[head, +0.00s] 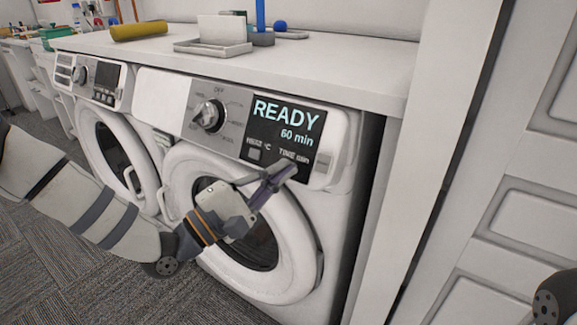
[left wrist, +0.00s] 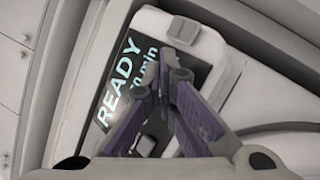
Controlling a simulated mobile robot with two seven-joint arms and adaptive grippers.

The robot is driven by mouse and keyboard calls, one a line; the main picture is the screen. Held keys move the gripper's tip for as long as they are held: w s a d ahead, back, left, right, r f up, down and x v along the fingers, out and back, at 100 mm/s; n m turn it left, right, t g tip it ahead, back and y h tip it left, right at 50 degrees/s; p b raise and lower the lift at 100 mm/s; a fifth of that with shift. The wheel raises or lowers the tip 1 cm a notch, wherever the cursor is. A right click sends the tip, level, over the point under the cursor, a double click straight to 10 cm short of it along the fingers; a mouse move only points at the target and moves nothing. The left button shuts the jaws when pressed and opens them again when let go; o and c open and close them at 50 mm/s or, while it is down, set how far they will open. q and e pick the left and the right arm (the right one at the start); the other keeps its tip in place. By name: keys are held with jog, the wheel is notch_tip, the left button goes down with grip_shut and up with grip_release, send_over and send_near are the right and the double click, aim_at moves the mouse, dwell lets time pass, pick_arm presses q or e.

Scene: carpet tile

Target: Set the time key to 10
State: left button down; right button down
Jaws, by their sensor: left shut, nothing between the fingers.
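The right-hand machine's display panel (head: 284,127) reads "READY" and "60 min". The spot under the time label is covered by my left gripper (head: 285,168), so the time key is hidden. The left gripper is shut and empty, its purple fingers pointing at the panel's lower right. In the left wrist view the closed fingertips (left wrist: 175,62) overlap the display (left wrist: 122,90); one grey key (left wrist: 146,145) shows between the fingers. Contact cannot be told. My right gripper is not in view.
A round dial (head: 209,115) sits left of the display, above the round door (head: 292,275). A second machine (head: 100,82) stands at left. The white counter (head: 330,66) above carries a tray (head: 213,48) and a yellow roll (head: 139,30). A white upright panel (head: 440,140) stands at right.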

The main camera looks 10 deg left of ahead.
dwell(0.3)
pick_arm(q)
jog(key=shift+w+d+f, duration=0.1)
jog(key=shift+w+f, duration=0.1)
jog(key=shift+w, duration=0.15)
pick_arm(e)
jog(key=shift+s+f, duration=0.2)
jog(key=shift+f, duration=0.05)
pick_arm(q)
jog(key=shift+w+d+f+b, duration=0.1)
jog(key=shift+w+f+b, duration=0.05)
jog(key=shift+w+b, duration=0.2)
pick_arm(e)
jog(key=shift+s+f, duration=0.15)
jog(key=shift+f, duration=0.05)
pick_arm(q)
jog(key=shift+s, duration=0.1)
jog(key=shift+s+a+r+p, duration=0.2)
jog(key=shift+s+r+p, duration=0.2)
jog(key=shift+s, duration=0.25)
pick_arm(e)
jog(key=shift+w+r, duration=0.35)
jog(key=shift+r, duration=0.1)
